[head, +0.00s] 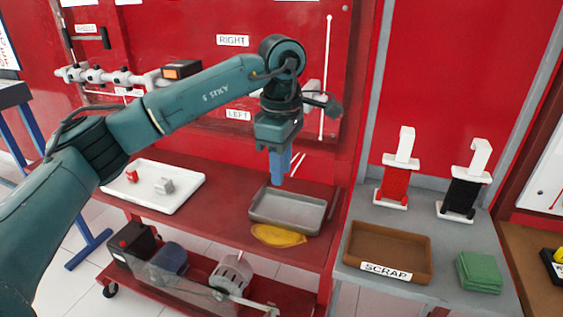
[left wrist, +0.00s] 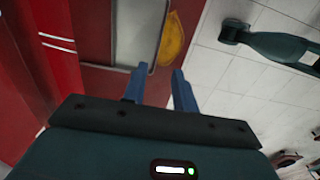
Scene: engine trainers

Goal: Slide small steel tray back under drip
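The small steel tray (head: 288,211) is a shallow grey rectangular pan on the red bench, near its right end. It looks empty. Part of it also shows in the left wrist view (left wrist: 137,35). I cannot make out a drip point. My right gripper is not seen.
A yellow cloth (head: 278,236) lies against the tray's near side. A white tray (head: 154,187) with small parts sits left on the bench. A brown scrap tray (head: 388,250) and green cloths (head: 479,272) lie on the grey table at right. The red panel stands close behind.

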